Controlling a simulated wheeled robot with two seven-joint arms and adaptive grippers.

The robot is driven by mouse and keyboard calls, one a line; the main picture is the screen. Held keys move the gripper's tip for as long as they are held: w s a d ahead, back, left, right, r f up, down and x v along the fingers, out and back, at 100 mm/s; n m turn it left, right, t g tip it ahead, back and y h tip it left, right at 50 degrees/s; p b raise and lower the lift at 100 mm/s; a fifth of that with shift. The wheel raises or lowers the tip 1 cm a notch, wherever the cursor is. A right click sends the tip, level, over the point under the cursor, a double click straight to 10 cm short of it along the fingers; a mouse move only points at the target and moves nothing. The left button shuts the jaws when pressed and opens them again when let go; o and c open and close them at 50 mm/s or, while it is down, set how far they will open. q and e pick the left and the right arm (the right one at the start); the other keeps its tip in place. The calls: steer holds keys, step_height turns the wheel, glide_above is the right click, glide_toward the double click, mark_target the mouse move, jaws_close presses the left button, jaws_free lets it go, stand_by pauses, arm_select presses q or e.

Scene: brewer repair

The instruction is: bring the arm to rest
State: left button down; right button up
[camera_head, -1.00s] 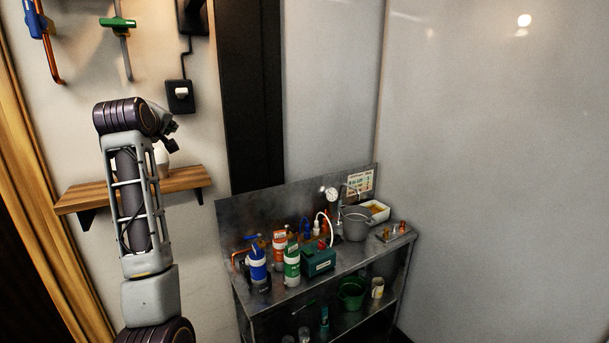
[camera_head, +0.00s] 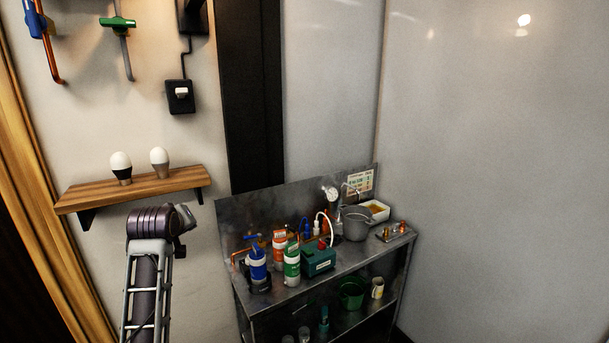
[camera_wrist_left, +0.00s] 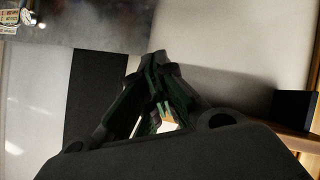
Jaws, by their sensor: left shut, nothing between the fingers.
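My left arm (camera_head: 150,285) comes up from the bottom left in the head view, its upper end just below the wooden shelf. The left gripper cannot be clearly made out there. In the left wrist view my left gripper (camera_wrist_left: 157,65) is shut, its dark fingers meeting at the tips with nothing between them. My right gripper is in neither view.
The wooden shelf (camera_head: 135,189) carries two bulbs, one with a dark base (camera_head: 121,168) and one with a grey base (camera_head: 160,163). A metal bench (camera_head: 335,283) stands right, with canisters, a green box (camera_head: 318,260) and a pot (camera_head: 356,223).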

arm_select(q)
steer(key=s+d+f+m+g+h, duration=0.1)
steer(key=s+d+f+m+g, duration=0.25)
steer(key=s+f, duration=0.95)
steer(key=s+d+f+m+g+h, duration=0.1)
steer(key=s+d+f+m+g, duration=0.25)
steer(key=s+f, duration=0.9)
steer(key=s+d+f+m+g, duration=0.1)
steer(key=s+d+f+m, duration=0.15)
steer(key=s, duration=0.35)
steer(key=s+d+f+m, duration=0.1)
steer(key=s+f, duration=0.3)
steer(key=s, duration=0.1)
step_height(320, 180, down, 32)
steer(key=s+g, duration=0.2)
steer(key=s+a+f, duration=0.2)
steer(key=s+f, duration=0.8)
steer(key=s, duration=0.1)
steer(key=s+a+f+g, duration=0.1)
steer(key=s+f, duration=0.9)
steer(key=s, duration=0.2)
steer(key=shift+a+f+h, duration=0.3)
steer(key=shift+a+f, duration=0.05)
